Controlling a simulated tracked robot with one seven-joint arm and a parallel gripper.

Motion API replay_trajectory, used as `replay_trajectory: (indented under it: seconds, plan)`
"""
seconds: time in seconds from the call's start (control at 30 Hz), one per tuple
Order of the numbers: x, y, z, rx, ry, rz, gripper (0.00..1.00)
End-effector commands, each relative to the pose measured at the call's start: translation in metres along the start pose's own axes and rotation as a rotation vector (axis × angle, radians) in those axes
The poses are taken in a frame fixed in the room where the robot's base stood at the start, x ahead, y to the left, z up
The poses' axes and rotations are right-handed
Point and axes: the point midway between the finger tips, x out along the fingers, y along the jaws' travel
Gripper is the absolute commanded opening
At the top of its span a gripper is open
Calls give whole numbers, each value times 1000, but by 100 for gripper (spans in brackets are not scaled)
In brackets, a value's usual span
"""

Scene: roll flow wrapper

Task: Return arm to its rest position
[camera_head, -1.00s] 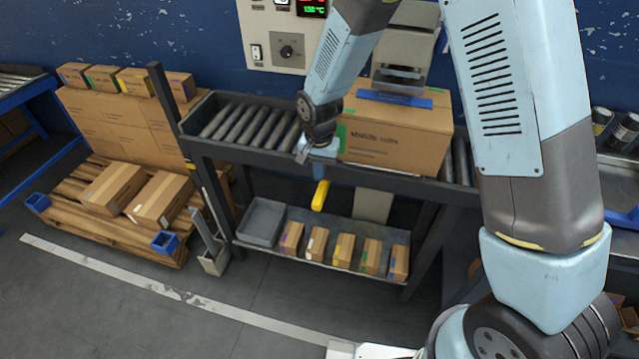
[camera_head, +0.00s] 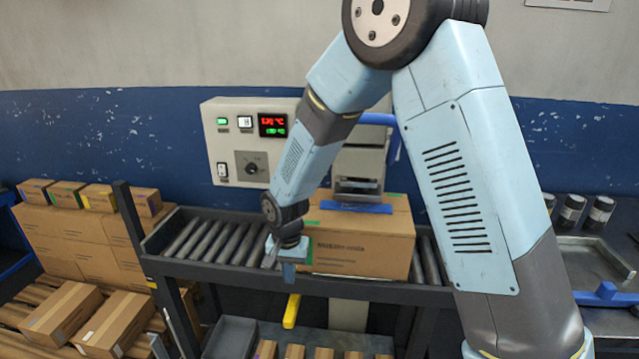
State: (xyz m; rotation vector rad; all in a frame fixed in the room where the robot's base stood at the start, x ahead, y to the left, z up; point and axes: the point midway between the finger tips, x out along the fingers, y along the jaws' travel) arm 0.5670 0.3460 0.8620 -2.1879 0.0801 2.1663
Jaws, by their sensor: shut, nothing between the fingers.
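My arm reaches up from the lower right, bends at the top and comes down to my gripper (camera_head: 284,272). My gripper hangs in front of the roller conveyor (camera_head: 222,272), at the left front of a large cardboard box (camera_head: 362,238). It is shut and holds nothing. Whether it touches the box or the conveyor's front rail I cannot tell.
A control panel (camera_head: 232,168) with lit displays hangs on the wall behind. A sealing press (camera_head: 359,165) stands behind the box, partly hidden by my arm. A yellow handle (camera_head: 291,311) hangs below the conveyor. Stacked cartons (camera_head: 70,232) fill the left side.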

Motion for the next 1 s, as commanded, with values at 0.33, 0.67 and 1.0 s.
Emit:
replay_trajectory:
  seconds: [0.33,0.67,1.0]
  plan:
    - [-94,69,-23,-9,80,-43,0]
    - [-179,151,-19,-23,171,-67,0]
    - [-247,232,13,-37,270,-73,0]
